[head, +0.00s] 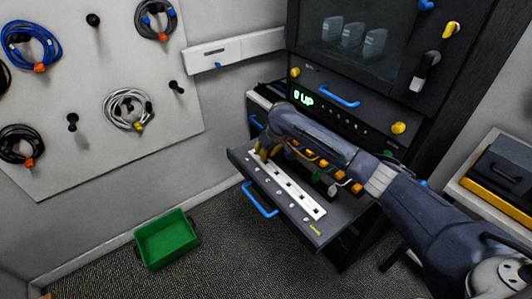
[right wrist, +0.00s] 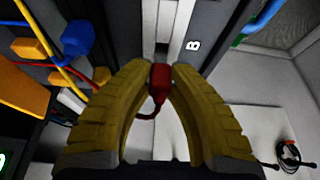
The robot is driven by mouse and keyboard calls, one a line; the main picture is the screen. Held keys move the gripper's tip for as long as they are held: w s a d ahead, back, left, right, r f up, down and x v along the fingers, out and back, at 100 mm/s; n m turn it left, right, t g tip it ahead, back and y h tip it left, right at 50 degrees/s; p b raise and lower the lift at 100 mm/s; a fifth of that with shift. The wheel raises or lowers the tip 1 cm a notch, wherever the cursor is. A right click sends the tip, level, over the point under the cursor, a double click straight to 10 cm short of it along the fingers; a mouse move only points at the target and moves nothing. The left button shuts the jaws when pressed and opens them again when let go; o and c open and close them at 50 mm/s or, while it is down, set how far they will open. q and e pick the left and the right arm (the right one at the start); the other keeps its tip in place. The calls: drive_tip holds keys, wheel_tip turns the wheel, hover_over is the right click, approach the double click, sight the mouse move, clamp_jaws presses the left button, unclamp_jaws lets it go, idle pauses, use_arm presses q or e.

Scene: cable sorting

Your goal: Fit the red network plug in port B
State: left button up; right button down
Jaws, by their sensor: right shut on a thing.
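The red network plug (right wrist: 160,82) sits between the yellow fingertips of my right gripper (right wrist: 160,72) in the right wrist view. The gripper is shut on it, and a red cable curls down from it. Beyond the plug is a pale strip with a dark opening (right wrist: 162,48), beside a printed letter B. I cannot tell whether the plug's front end has entered the opening. In the head view my right gripper (head: 265,150) is at the far left end of the white port strip (head: 313,208); the plug is hidden there. My left gripper is not in view.
The strip lies on a pulled-out drawer with a blue handle (head: 260,199). Orange, green and other plugs (head: 318,165) hang behind it under my arm. A blue plug (right wrist: 77,38) and cables are left of my fingers. A green bin (head: 166,240) stands on the floor.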

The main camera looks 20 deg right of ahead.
drive_tip(key=shift+f, duration=1.4)
idle(1.7)
drive_tip(key=c, duration=0.7)
unclamp_jaws()
drive_tip(key=shift+o, duration=0.2)
drive_tip(key=shift+r, duration=0.1)
drive_tip(key=shift+r, duration=3.4)
